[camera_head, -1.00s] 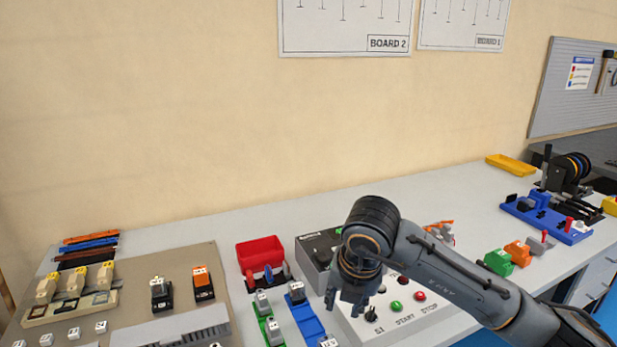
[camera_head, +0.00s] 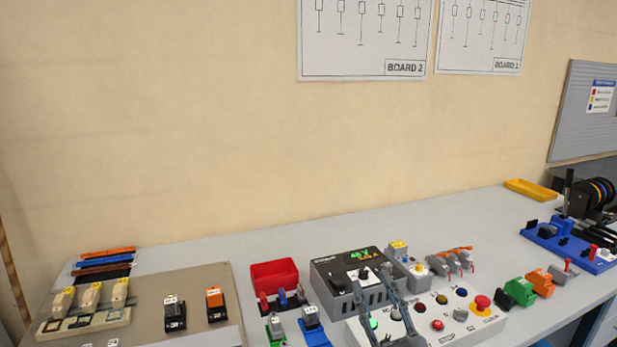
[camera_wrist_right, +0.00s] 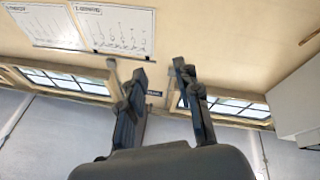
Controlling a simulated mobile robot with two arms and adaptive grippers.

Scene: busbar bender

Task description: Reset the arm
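My right gripper (camera_head: 371,277) rises from the bottom edge of the head view, fingers pointing up. It is open and empty, with a clear gap between the two fingers. Behind it in the picture are the grey bender box (camera_head: 335,272) with a lit display and the white control panel (camera_head: 463,325) with buttons and a red mushroom button. The fingers hide part of both. In the right wrist view the gripper's spread fingers (camera_wrist_right: 160,72) point toward the wall and posters, with nothing between them. My left gripper is not in view.
A red bin (camera_head: 274,273) stands left of the grey box. Terminal blocks stand on a beige board (camera_head: 195,280) at left. Green and orange clamps (camera_head: 530,288) and a blue fixture (camera_head: 570,248) are at right. The table's back strip (camera_head: 420,225) is clear.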

